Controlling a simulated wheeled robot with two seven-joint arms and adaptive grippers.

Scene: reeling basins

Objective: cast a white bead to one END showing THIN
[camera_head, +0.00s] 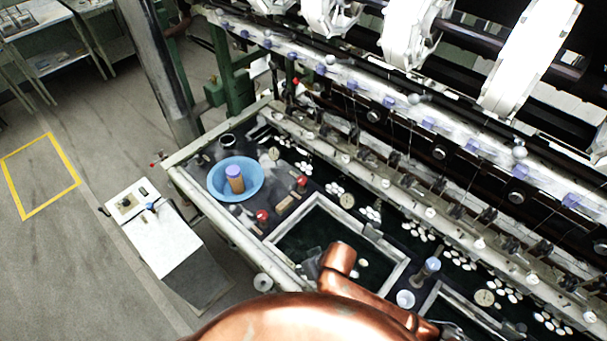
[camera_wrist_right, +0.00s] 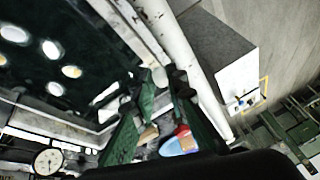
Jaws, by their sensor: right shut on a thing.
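My right gripper (camera_wrist_right: 160,80) shows in the right wrist view, its dark fingertips closed on a small white bead (camera_wrist_right: 160,75), beside the pale rim of a basin. In the head view, my copper arm crosses the bottom middle; the right gripper's fingertips cannot be made out there. My left gripper is in neither view. Rows of white beads (camera_head: 412,229) lie along the dark bench below the reeling machine, with round dials (camera_head: 346,201) among them. One dial (camera_wrist_right: 48,160) also shows in the right wrist view. I cannot read any THIN marking.
A square framed basin (camera_head: 300,240) of dark water holds a few white pieces. A blue bowl (camera_head: 215,190) with a brown, purple-topped cylinder stands left. A white cup (camera_head: 405,299) and blue-capped bottle (camera_head: 431,266) stand right. The machine (camera_head: 350,85) bounds the far side.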

